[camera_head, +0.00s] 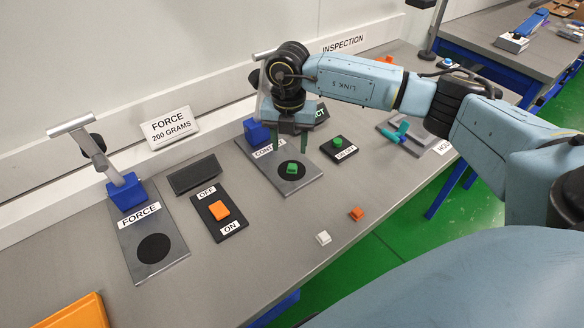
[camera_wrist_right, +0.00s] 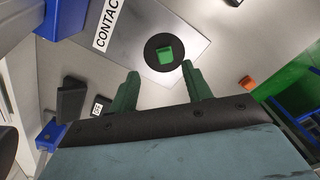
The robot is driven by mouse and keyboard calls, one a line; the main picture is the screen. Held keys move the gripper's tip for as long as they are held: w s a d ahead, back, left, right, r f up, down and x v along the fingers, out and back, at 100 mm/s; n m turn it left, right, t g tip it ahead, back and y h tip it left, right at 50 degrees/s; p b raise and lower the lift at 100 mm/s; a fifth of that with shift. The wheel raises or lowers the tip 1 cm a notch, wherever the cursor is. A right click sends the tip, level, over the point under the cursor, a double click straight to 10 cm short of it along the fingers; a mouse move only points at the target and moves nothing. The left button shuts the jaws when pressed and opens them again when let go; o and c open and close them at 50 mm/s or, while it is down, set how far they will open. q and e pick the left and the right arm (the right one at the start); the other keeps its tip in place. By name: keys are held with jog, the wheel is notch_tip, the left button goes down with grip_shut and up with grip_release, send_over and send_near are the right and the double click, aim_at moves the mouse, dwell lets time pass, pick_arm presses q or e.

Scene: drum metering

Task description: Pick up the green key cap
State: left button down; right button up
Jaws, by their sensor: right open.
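The green key cap (camera_head: 292,168) sits on the round black pad of the grey CONTACT plate (camera_head: 300,185). In the right wrist view the cap (camera_wrist_right: 165,55) lies just beyond the fingertips, between their lines. My right gripper (camera_head: 293,143) is open and empty, pointing down over the CONTACT plate, with its green fingers (camera_wrist_right: 160,82) apart. It appears above the cap and not touching it; the exact height is hard to tell. A second green piece (camera_head: 338,142) sits on a small black labelled base to the right. My left gripper is not in view.
A FORCE fixture (camera_head: 157,205) with a lever stands at left, beside an orange ON/OFF switch (camera_head: 219,210). A white cap (camera_head: 323,238) and an orange cap (camera_head: 356,213) lie near the front edge. An orange tray (camera_head: 75,315) is at lower left.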

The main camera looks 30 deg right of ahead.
aim_at(293, 164)
jog(key=shift+s+d+f, duration=0.1)
jog(key=shift+d+f, duration=0.1)
jog(key=shift+f, duration=1.35)
jog(key=shift+d+f, duration=0.2)
jog(key=shift+f, duration=1.3)
grip_shut()
